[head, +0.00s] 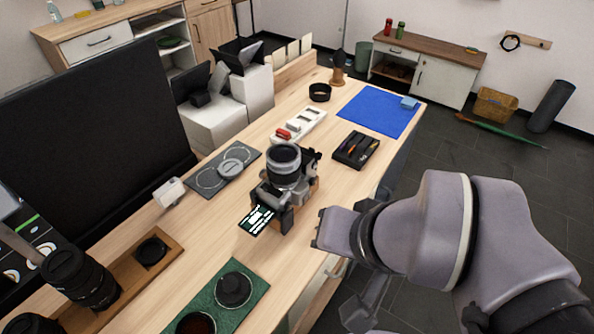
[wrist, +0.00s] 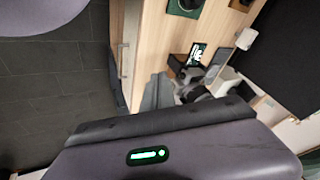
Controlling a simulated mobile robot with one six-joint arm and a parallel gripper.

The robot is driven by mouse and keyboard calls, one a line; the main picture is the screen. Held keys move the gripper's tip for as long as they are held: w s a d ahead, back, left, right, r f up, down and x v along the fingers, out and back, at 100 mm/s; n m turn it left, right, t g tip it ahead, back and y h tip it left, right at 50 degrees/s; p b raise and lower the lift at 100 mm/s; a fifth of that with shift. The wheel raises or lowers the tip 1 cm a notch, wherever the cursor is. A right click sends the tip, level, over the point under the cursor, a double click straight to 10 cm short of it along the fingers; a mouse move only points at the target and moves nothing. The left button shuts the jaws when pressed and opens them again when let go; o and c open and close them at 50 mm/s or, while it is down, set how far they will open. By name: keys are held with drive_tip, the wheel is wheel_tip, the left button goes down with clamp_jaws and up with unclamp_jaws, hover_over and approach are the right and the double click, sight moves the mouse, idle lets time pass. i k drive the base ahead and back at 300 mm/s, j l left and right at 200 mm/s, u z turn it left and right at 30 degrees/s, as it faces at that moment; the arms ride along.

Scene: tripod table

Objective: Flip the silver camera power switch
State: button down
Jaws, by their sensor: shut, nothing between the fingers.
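The silver camera (head: 284,175) stands on the wooden table, with its large lens facing up. In the wrist view the camera (wrist: 215,77) is small and partly hidden behind my gripper. I cannot make out its power switch in either view. My gripper (head: 319,230) is just right of the camera in the head view, by the table's front edge, and apart from it. It is shut and empty. A black-and-white card (head: 257,219) lies by the camera's near side; it also shows in the wrist view (wrist: 197,52).
A grey mat with a lens cap (head: 231,167), a black tray of pens (head: 356,149) and a green mat (head: 259,277) surround the camera. A blue mat (head: 377,110) lies at the far end. A dark screen (head: 90,150) stands left. Bare wood separates these items.

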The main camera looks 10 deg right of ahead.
sight(318, 155)
drive_tip(key=l+z, duration=0.25)
drive_tip(key=z, duration=0.15)
drive_tip(key=l+z, duration=0.35)
